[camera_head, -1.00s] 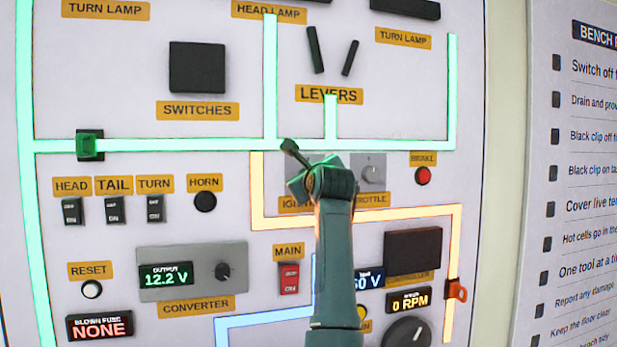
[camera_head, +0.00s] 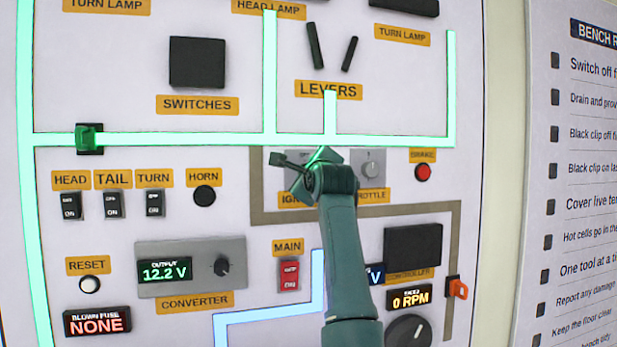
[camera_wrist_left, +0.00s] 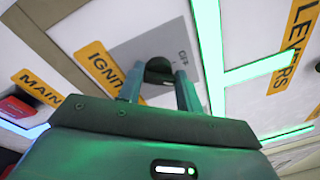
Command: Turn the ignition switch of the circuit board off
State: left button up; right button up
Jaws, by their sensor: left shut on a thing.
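The circuit board (camera_head: 120,60) is a white upright panel with labels, switches and lit strips. My left gripper (camera_head: 322,168) is at the ignition position, above the partly covered ignition label (camera_head: 291,200). In the left wrist view, its two fingers (camera_wrist_left: 160,88) are shut on the dark knob of the ignition switch (camera_wrist_left: 158,68), on a grey plate marked OFF (camera_wrist_left: 183,56). In the head view my gripper hides the knob. My right gripper is in neither view.
The throttle knob (camera_head: 370,170) sits close to the right of my gripper, with the red brake button (camera_head: 423,173) beyond it. The red main switch (camera_head: 289,276) is below left. A strip (camera_head: 257,185) around the ignition area is unlit grey-brown.

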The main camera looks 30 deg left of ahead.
pick_arm(q)
jog(key=n, duration=0.5)
jog(key=f+n+y+b, duration=0.1)
jog(key=n, duration=0.1)
jog(key=shift+w+n, duration=0.1)
jog(key=shift+n, duration=0.2)
dwell(0.4)
jog(key=o, duration=0.9)
jog(key=shift+r, duration=0.15)
jog(key=shift+r, duration=0.1)
